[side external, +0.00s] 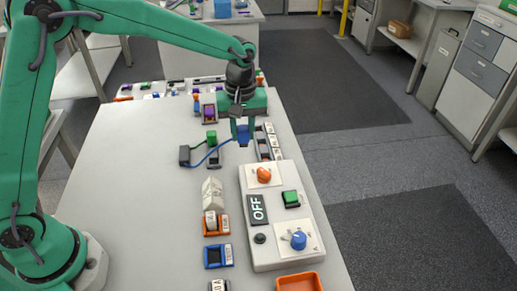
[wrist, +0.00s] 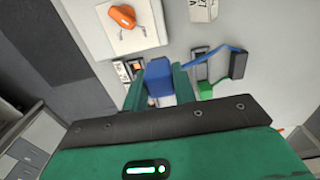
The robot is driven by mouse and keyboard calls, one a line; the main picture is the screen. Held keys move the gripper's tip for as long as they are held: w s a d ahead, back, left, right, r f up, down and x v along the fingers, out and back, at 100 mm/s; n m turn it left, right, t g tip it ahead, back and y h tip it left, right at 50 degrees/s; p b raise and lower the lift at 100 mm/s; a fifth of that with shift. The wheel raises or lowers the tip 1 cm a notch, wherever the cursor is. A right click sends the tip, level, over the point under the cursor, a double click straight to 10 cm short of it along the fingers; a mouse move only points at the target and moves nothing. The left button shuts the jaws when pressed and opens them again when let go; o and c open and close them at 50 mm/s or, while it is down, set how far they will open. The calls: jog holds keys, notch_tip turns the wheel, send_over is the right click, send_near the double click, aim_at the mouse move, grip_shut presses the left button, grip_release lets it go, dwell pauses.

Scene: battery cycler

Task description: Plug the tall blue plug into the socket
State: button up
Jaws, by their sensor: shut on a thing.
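My gripper (side external: 241,130) is shut on the tall blue plug (side external: 243,136), above the far end of the white control panel. In the wrist view the blue plug (wrist: 158,75) stands between the two green fingers. A blue cable (side external: 208,156) shows between the plug's side and a black box (side external: 185,156) on the table. A green plug (side external: 211,137) stands near that box. A dark slotted holder (side external: 262,148) lies just right of the held plug. I cannot tell for certain which part is the socket, or whether the plug touches anything below.
The white panel (side external: 257,215) carries an orange knob (side external: 264,175), a green switch (side external: 291,198), an OFF display (side external: 257,209) and a blue knob (side external: 298,240). White cells (side external: 272,140) stand beside the slotted holder. Orange and blue trays line the panel's left. The table's left side is clear.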

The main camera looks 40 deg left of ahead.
jog(key=w+a+f, duration=0.3)
jog(key=w, duration=0.9)
jog(key=shift+w+f, duration=0.15)
jog(key=shift+w, duration=0.1)
jog(key=shift+f, duration=0.2)
jog(key=shift+f, duration=3.2)
jog(key=shift+f, duration=0.25)
jog(key=o, duration=1.1)
jog(key=shift+c, duration=0.2)
